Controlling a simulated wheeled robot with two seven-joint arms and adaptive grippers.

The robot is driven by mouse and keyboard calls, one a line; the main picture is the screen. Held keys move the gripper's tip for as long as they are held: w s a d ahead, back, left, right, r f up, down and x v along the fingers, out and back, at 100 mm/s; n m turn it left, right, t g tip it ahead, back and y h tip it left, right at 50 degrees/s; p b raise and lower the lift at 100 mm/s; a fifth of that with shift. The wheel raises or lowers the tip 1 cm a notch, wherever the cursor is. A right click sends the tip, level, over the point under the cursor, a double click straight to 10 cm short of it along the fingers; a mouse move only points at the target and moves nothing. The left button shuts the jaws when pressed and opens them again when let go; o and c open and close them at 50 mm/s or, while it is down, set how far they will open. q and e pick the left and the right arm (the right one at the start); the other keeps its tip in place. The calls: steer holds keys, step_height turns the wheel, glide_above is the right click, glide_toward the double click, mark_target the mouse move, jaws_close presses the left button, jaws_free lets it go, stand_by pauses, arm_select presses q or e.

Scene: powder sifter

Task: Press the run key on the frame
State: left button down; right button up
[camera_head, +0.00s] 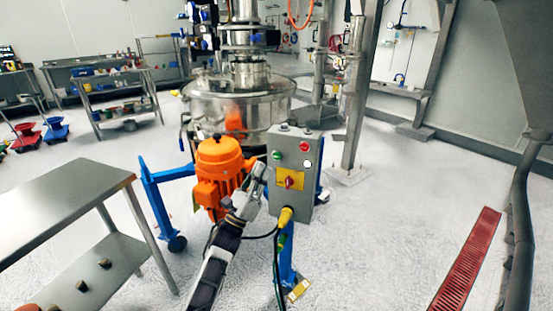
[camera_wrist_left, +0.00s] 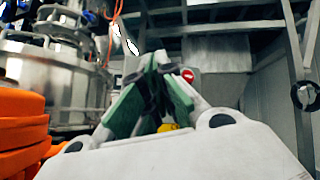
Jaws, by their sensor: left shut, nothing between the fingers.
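A grey control box (camera_head: 311,185) stands on a blue frame in the head view. Its face carries a green key (camera_head: 277,155), a red key (camera_head: 304,146), a white key (camera_head: 307,163) and a red rotary switch on a yellow plate (camera_head: 290,180). No lettering is readable, so I cannot tell which is marked run. My left gripper (camera_head: 261,169) is shut and empty at the box's left side, just below and left of the green key; contact cannot be told. In the left wrist view its closed fingers (camera_wrist_left: 160,62) hide most of the box; a red key (camera_wrist_left: 187,75) shows beside them. My right gripper is not in view.
An orange motor (camera_head: 217,170) is close left of my left gripper, also in the left wrist view (camera_wrist_left: 22,125). A steel sifter vessel (camera_head: 215,105) stands behind. A steel table (camera_head: 70,205) is at left. Floor is clear at right, around a red grate (camera_head: 468,262).

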mark_target(277, 156)
arm_select(q)
steer(key=shift+w+d+b, duration=0.25)
steer(key=shift+w+b, duration=0.2)
steer(key=shift+w, duration=0.5)
steer(key=shift+w+d+b, duration=0.25)
steer(key=shift+w+b, duration=0.25)
steer(key=shift+w, duration=0.4)
steer(key=shift+w+d+b, duration=0.25)
steer(key=shift+w+b, duration=0.2)
steer(key=shift+w, duration=0.5)
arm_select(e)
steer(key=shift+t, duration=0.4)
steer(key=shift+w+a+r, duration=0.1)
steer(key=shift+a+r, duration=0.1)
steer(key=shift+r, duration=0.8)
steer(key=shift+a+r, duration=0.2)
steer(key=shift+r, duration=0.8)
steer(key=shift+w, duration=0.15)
arm_select(q)
steer(key=shift+w+d+b, duration=0.1)
steer(key=shift+w+b, duration=0.3)
steer(key=shift+b, duration=0.05)
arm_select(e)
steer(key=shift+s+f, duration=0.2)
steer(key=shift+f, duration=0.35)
